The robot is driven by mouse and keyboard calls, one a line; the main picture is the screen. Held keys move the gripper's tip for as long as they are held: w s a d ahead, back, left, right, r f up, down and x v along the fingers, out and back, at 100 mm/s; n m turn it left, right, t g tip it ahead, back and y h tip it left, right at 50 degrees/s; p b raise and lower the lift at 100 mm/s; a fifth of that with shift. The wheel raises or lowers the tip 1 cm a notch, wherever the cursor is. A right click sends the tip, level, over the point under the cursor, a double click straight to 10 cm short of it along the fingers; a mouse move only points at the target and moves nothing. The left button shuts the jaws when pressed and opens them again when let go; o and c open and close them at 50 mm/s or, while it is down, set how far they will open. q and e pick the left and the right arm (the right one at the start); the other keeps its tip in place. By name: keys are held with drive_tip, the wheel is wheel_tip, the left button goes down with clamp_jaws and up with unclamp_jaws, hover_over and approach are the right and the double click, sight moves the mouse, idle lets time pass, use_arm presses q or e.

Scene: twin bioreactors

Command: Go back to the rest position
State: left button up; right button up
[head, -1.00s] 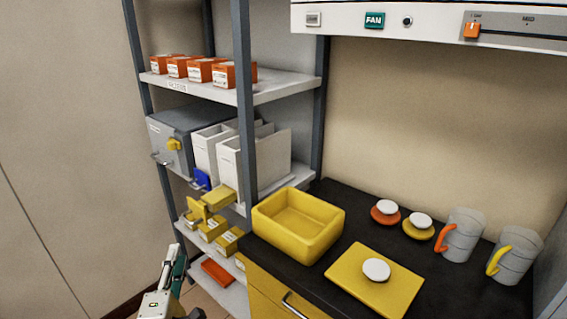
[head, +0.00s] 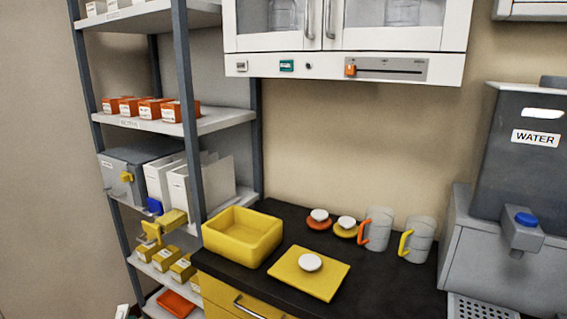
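A small white and dark piece of what looks like my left arm (head: 123,312) shows at the bottom left edge of the head view. No gripper fingers can be made out there. My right arm and gripper are not in the picture. No held object is visible.
A shelf rack (head: 187,100) with orange boxes (head: 180,111) and white bins (head: 208,186) stands at left. The dark counter (head: 375,285) holds a yellow tub (head: 262,246), yellow board (head: 328,284), two mugs (head: 418,246) and two lidded discs. A water dispenser (head: 490,255) is at right.

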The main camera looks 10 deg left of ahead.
use_arm(q)
drive_tip(key=s+d+f+m+g+h, duration=0.1)
drive_tip(key=d+f+m+h, duration=0.35)
drive_tip(key=d+m, duration=0.35)
drive_tip(key=s+d+f+m+h, duration=0.2)
drive_tip(key=d+f+m+h, duration=0.25)
drive_tip(key=d+m, duration=0.4)
drive_tip(key=s+d+f+m+g, duration=0.1)
drive_tip(key=s+f+m+g, duration=0.2)
drive_tip(key=f, duration=0.5)
drive_tip(key=s+d+f+m+g, duration=0.2)
drive_tip(key=s+f+m+g, duration=0.2)
drive_tip(key=f, duration=0.5)
drive_tip(key=s+m, duration=0.2)
drive_tip(key=m, duration=0.1)
drive_tip(key=shift+d, duration=0.25)
